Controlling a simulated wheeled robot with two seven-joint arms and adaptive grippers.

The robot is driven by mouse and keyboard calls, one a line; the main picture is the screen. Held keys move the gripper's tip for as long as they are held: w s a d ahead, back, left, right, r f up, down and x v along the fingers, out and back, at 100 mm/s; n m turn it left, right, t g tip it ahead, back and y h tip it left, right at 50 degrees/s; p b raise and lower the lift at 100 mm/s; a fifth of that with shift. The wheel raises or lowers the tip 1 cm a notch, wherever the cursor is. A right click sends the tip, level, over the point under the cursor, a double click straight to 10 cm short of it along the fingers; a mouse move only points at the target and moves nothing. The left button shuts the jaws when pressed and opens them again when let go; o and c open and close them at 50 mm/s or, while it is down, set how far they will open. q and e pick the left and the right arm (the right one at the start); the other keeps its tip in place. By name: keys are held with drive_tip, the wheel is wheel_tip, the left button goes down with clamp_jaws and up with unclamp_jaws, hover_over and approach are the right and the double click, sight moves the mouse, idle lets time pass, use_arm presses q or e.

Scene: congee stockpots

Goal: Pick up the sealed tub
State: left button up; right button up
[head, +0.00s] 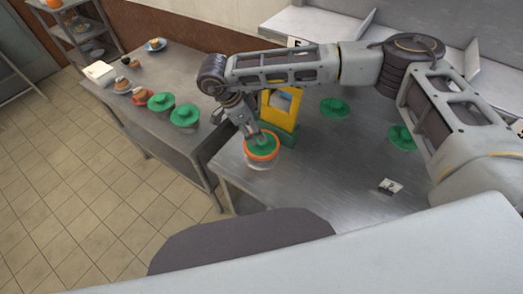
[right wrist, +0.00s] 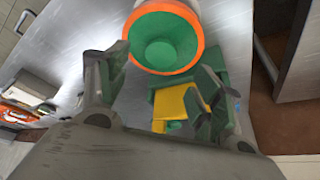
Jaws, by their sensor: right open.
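The tub (head: 262,163) has a pale body, an orange rim and a green lid, and stands near the front left corner of the steel table. It also shows at the top of the right wrist view (right wrist: 166,38), lid facing the camera. My right gripper (head: 256,136) is right over the lid in the head view. In the right wrist view its two fingers (right wrist: 163,70) are spread, with nothing gripped between them. Whether a fingertip touches the lid cannot be told. My left gripper is out of view.
A yellow stand (head: 279,109) with a green base is close behind the tub. Green lids (head: 335,107) sit on the steel table (head: 325,165), with a small card (head: 391,186) at its front. A left side table holds more green-lidded pots (head: 184,116) and bowls.

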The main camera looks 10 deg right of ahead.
sight(258, 140)
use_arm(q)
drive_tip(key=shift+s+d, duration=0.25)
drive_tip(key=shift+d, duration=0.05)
use_arm(e)
drive_tip(key=shift+d+f, duration=0.1)
drive_tip(key=shift+f, duration=0.1)
drive_tip(key=shift+f, duration=0.1)
drive_tip(key=shift+d+f+p, duration=0.2)
drive_tip(key=shift+f+p, duration=0.1)
drive_tip(key=shift+f, duration=0.3)
drive_tip(key=x, duration=0.2)
drive_tip(key=shift+d+f+p, duration=0.1)
drive_tip(key=shift+f+p, duration=0.25)
drive_tip(key=shift+d+f, duration=0.1)
drive_tip(key=shift+f, duration=0.4)
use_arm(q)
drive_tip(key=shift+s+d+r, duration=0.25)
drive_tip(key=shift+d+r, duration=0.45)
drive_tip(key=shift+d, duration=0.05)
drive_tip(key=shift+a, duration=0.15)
